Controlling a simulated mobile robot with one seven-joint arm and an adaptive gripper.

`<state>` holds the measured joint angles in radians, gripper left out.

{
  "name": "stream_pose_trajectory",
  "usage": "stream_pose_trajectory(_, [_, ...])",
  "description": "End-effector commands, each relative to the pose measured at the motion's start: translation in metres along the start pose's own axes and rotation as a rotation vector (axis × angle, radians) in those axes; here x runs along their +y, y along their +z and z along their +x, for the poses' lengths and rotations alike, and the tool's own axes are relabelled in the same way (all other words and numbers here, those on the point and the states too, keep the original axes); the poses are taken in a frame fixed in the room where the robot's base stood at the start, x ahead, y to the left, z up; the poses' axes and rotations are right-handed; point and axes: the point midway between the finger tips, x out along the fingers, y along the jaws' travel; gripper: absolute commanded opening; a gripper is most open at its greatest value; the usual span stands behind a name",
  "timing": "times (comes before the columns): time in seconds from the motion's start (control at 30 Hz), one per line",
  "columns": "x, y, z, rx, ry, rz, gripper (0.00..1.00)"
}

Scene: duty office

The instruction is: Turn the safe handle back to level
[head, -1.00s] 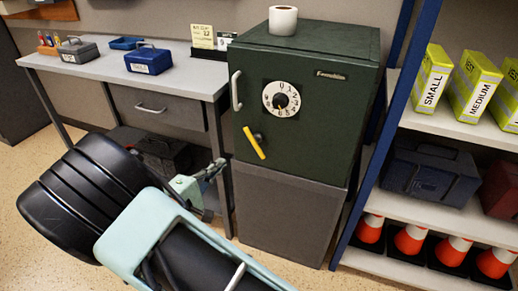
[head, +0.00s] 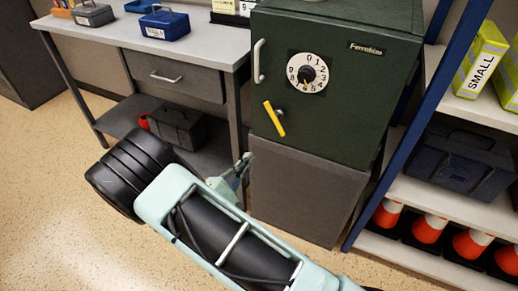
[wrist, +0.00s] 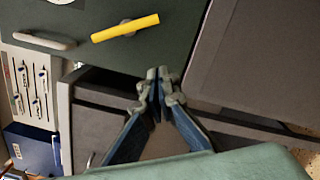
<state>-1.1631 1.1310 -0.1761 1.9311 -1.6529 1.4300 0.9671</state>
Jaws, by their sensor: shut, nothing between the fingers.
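The green safe (head: 340,75) stands on a grey base cabinet. Its yellow handle (head: 273,118) is tilted, with the upper end to the left and the lower end to the right, below the white numbered dial (head: 307,73). In the wrist view the yellow handle (wrist: 125,28) lies above my gripper. My gripper (head: 245,160) is in front of the base cabinet's upper left edge, below the handle and apart from it. In the wrist view my gripper (wrist: 158,75) has its fingertips together with nothing between them.
A desk (head: 150,35) with a drawer and blue boxes stands left of the safe. A dark toolbox (head: 178,125) sits on its lower shelf. A shelf unit (head: 440,195) with orange cones and a dark case stands close on the right. The floor at left is clear.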

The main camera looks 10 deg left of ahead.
Motion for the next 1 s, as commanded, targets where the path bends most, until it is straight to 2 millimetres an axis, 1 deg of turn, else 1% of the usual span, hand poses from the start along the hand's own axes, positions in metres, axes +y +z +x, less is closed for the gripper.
stream_pose_trajectory(0.17, [-0.001,0.000,0.032,-0.005,-0.001,0.002,0.00])
stream_pose_trajectory(0.3, [-0.002,0.000,0.063,-0.004,0.000,0.002,0.00])
stream_pose_trajectory(0.47, [-0.002,0.001,0.096,-0.004,-0.001,0.002,0.00])
stream_pose_trajectory(0.53, [0.000,0.014,0.095,-0.001,-0.001,-0.001,0.00])
stream_pose_trajectory(0.7, [0.000,0.032,0.100,0.000,0.000,-0.001,0.00])
stream_pose_trajectory(0.83, [0.000,0.038,0.101,0.000,0.000,0.001,0.00])
stream_pose_trajectory(1.0, [0.000,0.039,0.101,0.000,0.000,0.001,0.00])
